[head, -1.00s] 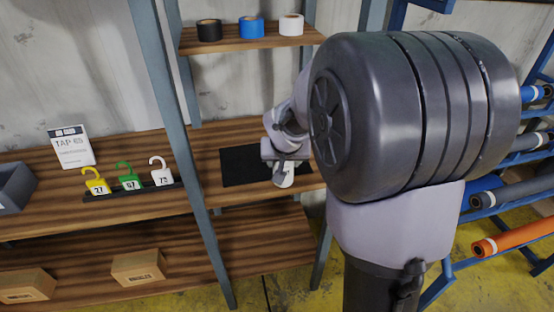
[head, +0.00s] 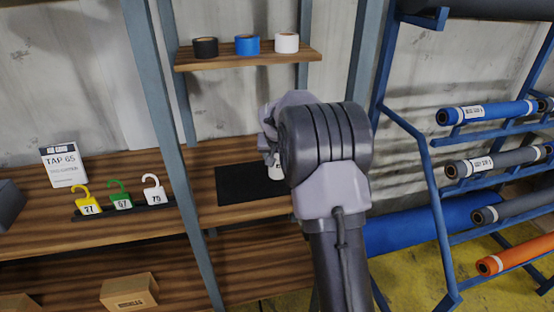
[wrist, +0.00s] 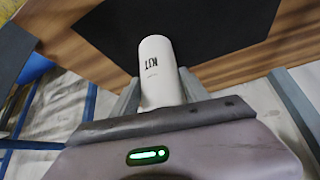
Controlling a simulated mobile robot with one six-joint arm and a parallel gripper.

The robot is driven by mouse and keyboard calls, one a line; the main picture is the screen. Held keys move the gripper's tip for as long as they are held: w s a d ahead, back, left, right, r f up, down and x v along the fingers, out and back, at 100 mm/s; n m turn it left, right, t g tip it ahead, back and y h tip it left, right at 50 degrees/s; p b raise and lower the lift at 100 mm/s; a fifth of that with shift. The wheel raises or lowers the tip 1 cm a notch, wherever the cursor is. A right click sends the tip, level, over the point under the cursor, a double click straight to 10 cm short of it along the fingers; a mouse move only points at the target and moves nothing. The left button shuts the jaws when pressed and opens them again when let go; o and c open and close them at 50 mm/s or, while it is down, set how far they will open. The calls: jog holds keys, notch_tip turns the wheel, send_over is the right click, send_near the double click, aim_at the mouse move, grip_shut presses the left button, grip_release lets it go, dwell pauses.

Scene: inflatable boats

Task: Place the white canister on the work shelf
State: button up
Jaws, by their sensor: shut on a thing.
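My gripper (wrist: 160,92) is shut on the white canister (wrist: 157,62), which has dark lettering on its side. In the head view, my arm hides most of the gripper, and only a small white part of the canister (head: 276,172) shows. The work shelf (head: 222,217) is a wooden board with a black mat (head: 240,184) on it. In the wrist view, the canister's far end overlaps the black mat (wrist: 215,22) near the shelf's front edge. I cannot tell whether it touches the mat.
A smaller upper shelf (head: 190,66) holds black, blue and white tape rolls. Grey-blue posts (head: 165,110) flank the work shelf. Yellow, green and white numbered tags (head: 120,197) stand at left. A blue rack (head: 425,190) with rolls stands at right.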

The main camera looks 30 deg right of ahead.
jog(key=o, duration=1.6)
jog(key=shift+r, duration=0.15)
jog(key=p+v, duration=0.3)
jog(key=v, duration=0.9)
jog(key=s+a+r+y, duration=0.1)
jog(key=s+a+r, duration=0.5)
jog(key=s+a, duration=0.35)
jog(key=s+a+f+y, duration=0.1)
jog(key=s+a+y, duration=0.1)
jog(key=s+a, duration=0.6)
jog(key=s+a+f+n+y, duration=0.1)
jog(key=s+a, duration=0.7)
jog(key=s, duration=0.8)
jog(key=shift+a+f+n+y, duration=0.15)
jog(key=shift+f+n+y, duration=0.15)
jog(key=shift+y, duration=0.3)
jog(key=shift+s, duration=0.2)
